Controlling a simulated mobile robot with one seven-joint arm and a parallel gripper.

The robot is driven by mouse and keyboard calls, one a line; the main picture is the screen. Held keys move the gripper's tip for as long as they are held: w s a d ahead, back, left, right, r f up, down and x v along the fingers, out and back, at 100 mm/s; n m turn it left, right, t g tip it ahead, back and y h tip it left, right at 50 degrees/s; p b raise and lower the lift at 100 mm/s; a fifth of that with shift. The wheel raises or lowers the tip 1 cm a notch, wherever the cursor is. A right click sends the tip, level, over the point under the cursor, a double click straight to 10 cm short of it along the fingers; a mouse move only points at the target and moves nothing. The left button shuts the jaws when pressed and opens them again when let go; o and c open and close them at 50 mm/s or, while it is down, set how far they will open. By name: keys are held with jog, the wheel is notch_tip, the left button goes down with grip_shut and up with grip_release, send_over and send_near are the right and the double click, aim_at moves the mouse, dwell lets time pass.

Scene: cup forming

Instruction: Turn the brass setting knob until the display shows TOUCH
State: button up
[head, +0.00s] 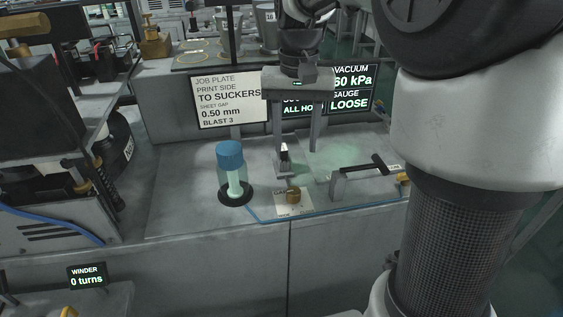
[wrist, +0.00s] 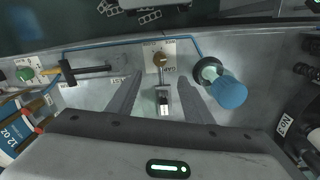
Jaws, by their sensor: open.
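The brass setting knob (head: 293,195) sits on a small white plate (head: 281,208) on the grey bench, near its front edge. In the wrist view the knob (wrist: 159,60) is just beyond the fingertips, roughly centred between them. My gripper (head: 296,151) is open and points down above the bench, behind the knob and apart from it. In the wrist view its two fingers (wrist: 162,80) are spread with nothing held. The dark display (head: 349,104) reads GAUGE LOOSE under a vacuum reading of about 60 kPa. My gripper partly covers the display's left part.
A small upright metal piece (head: 284,160) stands behind the knob, between the fingers in the wrist view (wrist: 164,103). A blue-capped clear cylinder (head: 231,170) stands left of the knob. A blue tube runs along the bench front.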

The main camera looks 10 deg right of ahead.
aim_at(294, 190)
notch_tip(294, 190, down, 14)
jog(key=shift+f+b, duration=0.1)
jog(key=shift+b, duration=0.8)
jog(key=c, duration=1.1)
